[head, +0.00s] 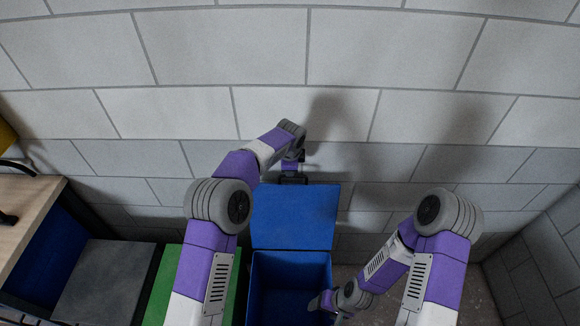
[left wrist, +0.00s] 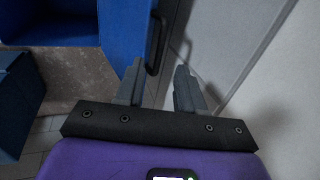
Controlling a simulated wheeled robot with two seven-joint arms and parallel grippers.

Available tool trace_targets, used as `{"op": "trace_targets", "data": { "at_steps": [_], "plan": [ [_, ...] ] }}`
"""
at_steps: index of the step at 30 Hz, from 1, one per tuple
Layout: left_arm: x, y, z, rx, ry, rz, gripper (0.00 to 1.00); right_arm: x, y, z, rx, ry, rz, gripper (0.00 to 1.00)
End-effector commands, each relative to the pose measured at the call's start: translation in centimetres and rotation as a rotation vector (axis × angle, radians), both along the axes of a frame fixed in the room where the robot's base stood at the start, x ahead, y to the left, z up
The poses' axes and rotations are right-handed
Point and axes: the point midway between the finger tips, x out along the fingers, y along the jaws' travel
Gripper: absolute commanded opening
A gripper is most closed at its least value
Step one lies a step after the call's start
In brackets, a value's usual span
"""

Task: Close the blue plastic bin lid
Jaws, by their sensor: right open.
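The blue bin (head: 290,285) stands open below the wall, its inside showing in the head view. Its blue lid (head: 293,217) is raised and tilted back toward the wall. My left gripper (head: 293,178) is at the lid's top edge, on the wall side; whether it touches the lid is unclear. In the left wrist view, the left gripper (left wrist: 158,88) has its fingers apart with nothing between them. A blue panel (left wrist: 122,35) with a dark handle (left wrist: 157,45) is just beyond them. My right gripper (head: 325,302) is open and empty at the bin's right edge.
A grey block wall (head: 340,60) rises close behind the lid. A green surface (head: 162,290) and a grey box top (head: 105,280) lie left of the bin. A wooden-topped bench (head: 25,210) stands further left. Floor to the far right is clear.

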Motion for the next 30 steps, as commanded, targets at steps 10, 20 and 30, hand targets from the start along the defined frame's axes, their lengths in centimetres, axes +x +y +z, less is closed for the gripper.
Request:
{"op": "trace_targets", "data": {
  "at_steps": [10,20,30],
  "plan": [
    [1.6,0.0,-4.6,0.003,0.002,-0.001,0.38,0.0,0.0,0.8,0.0,0.001,0.0,0.68],
    [2.4,0.1,-6.9,0.003,0.0,-0.001,0.38,0.0,0.0,1.1,0.0,0.0,0.0,0.68],
    [2.4,0.0,-6.9,0.001,0.0,-0.001,0.21,0.0,0.0,1.1,0.0,0.0,0.0,0.68]
  ]
}}
